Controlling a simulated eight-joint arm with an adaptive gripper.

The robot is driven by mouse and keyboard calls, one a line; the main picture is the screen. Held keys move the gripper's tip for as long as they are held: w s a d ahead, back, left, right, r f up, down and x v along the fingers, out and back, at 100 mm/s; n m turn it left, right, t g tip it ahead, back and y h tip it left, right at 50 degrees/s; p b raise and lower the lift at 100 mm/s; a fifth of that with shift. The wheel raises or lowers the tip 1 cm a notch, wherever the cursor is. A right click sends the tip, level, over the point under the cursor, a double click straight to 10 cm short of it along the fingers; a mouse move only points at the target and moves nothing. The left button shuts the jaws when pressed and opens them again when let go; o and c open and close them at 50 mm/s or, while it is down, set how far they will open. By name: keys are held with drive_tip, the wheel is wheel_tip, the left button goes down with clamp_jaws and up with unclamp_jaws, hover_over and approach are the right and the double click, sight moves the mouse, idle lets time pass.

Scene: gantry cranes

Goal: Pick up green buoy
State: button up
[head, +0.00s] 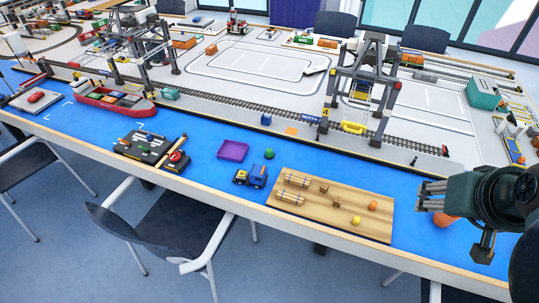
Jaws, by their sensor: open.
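The green buoy (269,154) is a small round green thing on the blue surface (215,190), just right of a purple tray (233,150). It stands clear, with nothing on it. My gripper (424,196) is at the right edge of the head view, well to the right of the buoy. It is open, points left and holds nothing that I can see. Its height above the table is hard to judge.
A wooden board (330,228) with logs and small pieces lies between the buoy and my gripper. An orange object (443,220) is partly behind my gripper. A gantry crane (362,90) rises behind.

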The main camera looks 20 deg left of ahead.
drive_tip(key=w+a+r+n+g, duration=0.1)
drive_tip(key=w+a+r+n, duration=0.3)
drive_tip(key=w+a+r, duration=0.4)
drive_tip(key=n+g+p, duration=0.3)
drive_tip(key=n+g, duration=0.3)
drive_tip(key=n, duration=0.9)
hover_over(270, 150)
wheel_tip(270, 150, down, 9)
wheel_tip(270, 150, down, 25)
drive_tip(key=shift+a+r, duration=0.1)
drive_tip(key=shift+f, duration=0.45)
drive_tip(key=shift+f, duration=1.25)
